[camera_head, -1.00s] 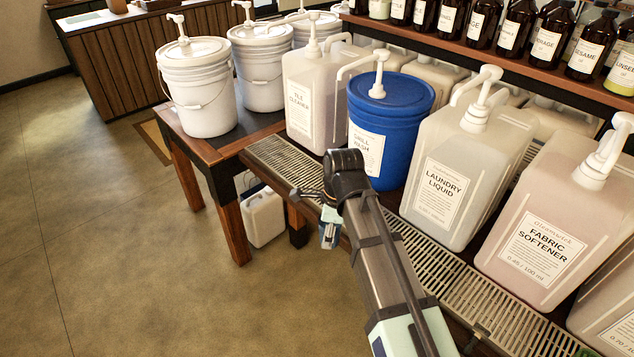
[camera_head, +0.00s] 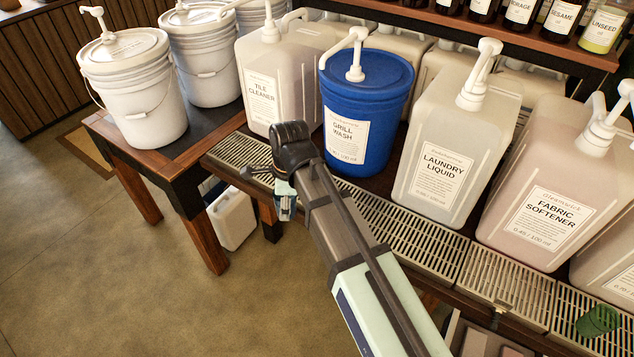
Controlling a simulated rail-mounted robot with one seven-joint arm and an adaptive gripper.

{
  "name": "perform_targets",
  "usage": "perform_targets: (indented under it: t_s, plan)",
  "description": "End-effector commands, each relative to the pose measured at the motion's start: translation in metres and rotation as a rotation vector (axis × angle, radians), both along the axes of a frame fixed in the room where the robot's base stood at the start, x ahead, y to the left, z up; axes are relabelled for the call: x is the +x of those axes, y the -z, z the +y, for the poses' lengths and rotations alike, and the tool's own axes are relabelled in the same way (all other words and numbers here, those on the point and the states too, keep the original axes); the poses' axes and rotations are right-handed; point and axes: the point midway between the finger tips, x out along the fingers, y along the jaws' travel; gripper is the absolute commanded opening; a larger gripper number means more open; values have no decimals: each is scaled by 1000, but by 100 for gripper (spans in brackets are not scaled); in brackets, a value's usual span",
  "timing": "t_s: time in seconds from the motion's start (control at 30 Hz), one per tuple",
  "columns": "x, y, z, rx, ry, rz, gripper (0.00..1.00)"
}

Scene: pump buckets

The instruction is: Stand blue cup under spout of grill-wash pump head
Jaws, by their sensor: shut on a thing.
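The blue grill-wash bucket (camera_head: 390,115) stands behind the drip grate in the head view, its white label facing me. Its white pump head (camera_head: 356,62) rises from the lid, with the spout pointing left and bending down. I cannot make out the cup's outline; my arm and wrist hide much of that spot.
The slotted drip grate (camera_head: 400,232) runs along the front of the containers. The tile-cleaner jug (camera_head: 283,85) stands left of the bucket, the laundry-liquid jug (camera_head: 450,150) right. White buckets (camera_head: 135,95) are on the left table. A green object (camera_head: 598,320) lies at lower right.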

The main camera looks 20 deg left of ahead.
Motion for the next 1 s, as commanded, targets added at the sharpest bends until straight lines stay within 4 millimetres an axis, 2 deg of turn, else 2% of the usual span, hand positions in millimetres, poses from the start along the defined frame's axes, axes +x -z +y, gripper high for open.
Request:
perform_targets:
  t_s: [0.03, 0.3, 0.7, 0.83, 1.0]
  plan:
    - [16, -3, -2, 0, 4, 0, 33]
    - [80, -3, -18, 0, 4, 0, 33]
    - [165, -2, -40, 0, 2, 0, 33]
    - [158, 19, -41, -1, -1, 3, 33]
    - [159, 30, -41, 0, -1, 0, 33]
